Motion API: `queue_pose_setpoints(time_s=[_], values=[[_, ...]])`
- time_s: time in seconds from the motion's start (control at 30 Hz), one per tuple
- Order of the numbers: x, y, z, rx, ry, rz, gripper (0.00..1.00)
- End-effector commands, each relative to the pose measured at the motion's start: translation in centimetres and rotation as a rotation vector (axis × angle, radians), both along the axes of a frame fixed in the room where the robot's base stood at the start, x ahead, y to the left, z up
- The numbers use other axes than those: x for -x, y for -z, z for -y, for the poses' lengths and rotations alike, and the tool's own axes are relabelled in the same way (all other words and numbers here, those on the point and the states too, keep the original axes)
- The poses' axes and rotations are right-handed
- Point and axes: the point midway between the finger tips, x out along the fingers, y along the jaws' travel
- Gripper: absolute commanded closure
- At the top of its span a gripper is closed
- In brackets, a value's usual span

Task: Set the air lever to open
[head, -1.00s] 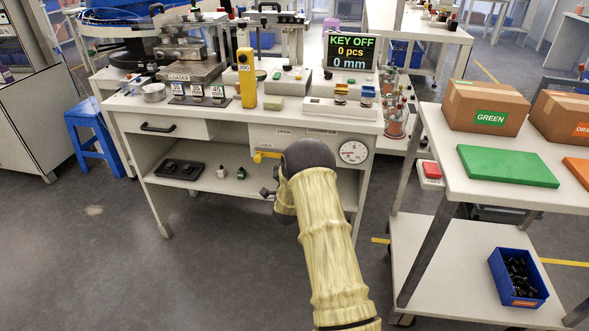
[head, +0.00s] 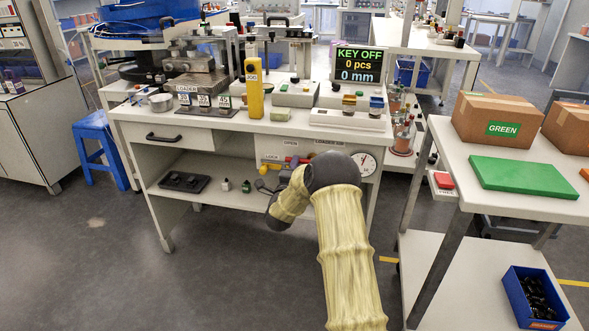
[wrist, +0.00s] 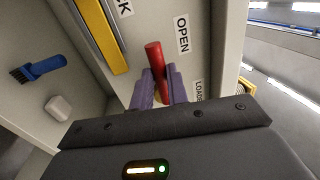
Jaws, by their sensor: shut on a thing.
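The air lever is a red handle (wrist: 154,56) on the light panel under the bench top. The OPEN label (wrist: 182,35) is beside its tip in the wrist view. My gripper (wrist: 159,84) has its purple fingers on either side of the red handle and is shut on it. The handle's base is hidden behind the fingers. In the head view, the red handle (head: 294,160) shows small on the panel (head: 343,148), just left of my dark wrist joint, which hides part of the panel.
A yellow bar (wrist: 100,36) is close to the fingers on the left in the wrist view. A round gauge (head: 364,163) is at the panel's right end. The shelf below holds a black tray (head: 185,181) and small bottles. A cart (head: 438,131) stands to the right.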

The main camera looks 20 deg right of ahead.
Motion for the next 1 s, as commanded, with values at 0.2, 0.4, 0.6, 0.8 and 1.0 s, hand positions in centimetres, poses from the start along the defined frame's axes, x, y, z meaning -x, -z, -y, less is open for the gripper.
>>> queue_pose_setpoints(time_s=[0.2, 0.4, 0.6, 0.8, 1.0], values=[[0.0, -0.3, 0.1, -0.003, 0.002, 0.007, 1.00], [0.0, -0.2, 0.1, -0.002, 0.002, 0.006, 0.70], [0.0, -0.1, 0.1, -0.002, 0.001, 0.004, 0.62], [0.2, 0.0, -0.1, -0.003, 0.000, 0.002, 0.62], [1.7, 0.3, -1.2, -0.003, 0.000, -0.001, 0.62]])
